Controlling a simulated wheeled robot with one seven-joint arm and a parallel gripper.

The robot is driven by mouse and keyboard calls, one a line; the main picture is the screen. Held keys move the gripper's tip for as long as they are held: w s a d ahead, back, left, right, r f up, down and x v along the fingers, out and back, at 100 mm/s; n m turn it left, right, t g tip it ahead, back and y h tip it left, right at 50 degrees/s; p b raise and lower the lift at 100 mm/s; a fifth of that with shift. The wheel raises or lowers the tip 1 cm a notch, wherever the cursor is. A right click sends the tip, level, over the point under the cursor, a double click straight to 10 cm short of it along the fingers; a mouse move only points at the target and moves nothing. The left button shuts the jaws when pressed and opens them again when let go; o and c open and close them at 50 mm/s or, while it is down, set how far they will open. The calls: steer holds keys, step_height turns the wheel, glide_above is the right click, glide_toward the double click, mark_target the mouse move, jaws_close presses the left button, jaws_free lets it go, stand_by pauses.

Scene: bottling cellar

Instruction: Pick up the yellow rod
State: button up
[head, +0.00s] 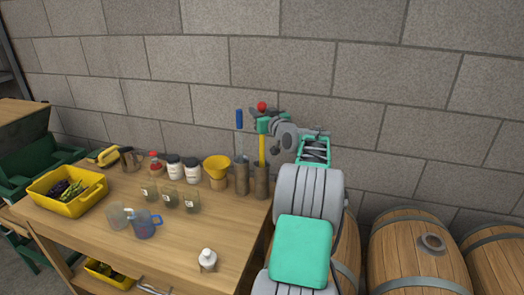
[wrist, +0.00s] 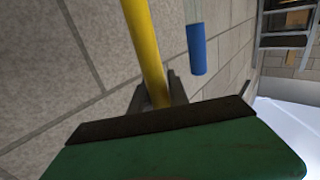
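The yellow rod (head: 262,150) stands upright in the right one of two brown cylindrical holders (head: 261,182) at the table's back right corner. My gripper (head: 264,125) is at the rod's upper part, at the end of my arm reaching in from the right. In the wrist view the yellow rod (wrist: 146,45) runs down between the two dark fingertips of my gripper (wrist: 160,95). The fingers lie close on both sides of it; whether they press on it I cannot tell. The rod's lower end is hidden in the holder.
A blue-handled rod (head: 239,120) stands in the left holder (head: 241,180), close beside; its blue end (wrist: 197,50) shows in the wrist view. A yellow funnel (head: 216,166), jars and cups stand to the left. A block wall is behind; barrels (head: 415,255) stand right.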

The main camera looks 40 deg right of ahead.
jaws_close()
steer(key=shift+r, duration=0.15)
step_height(320, 180, up, 18)
stand_by(0.4)
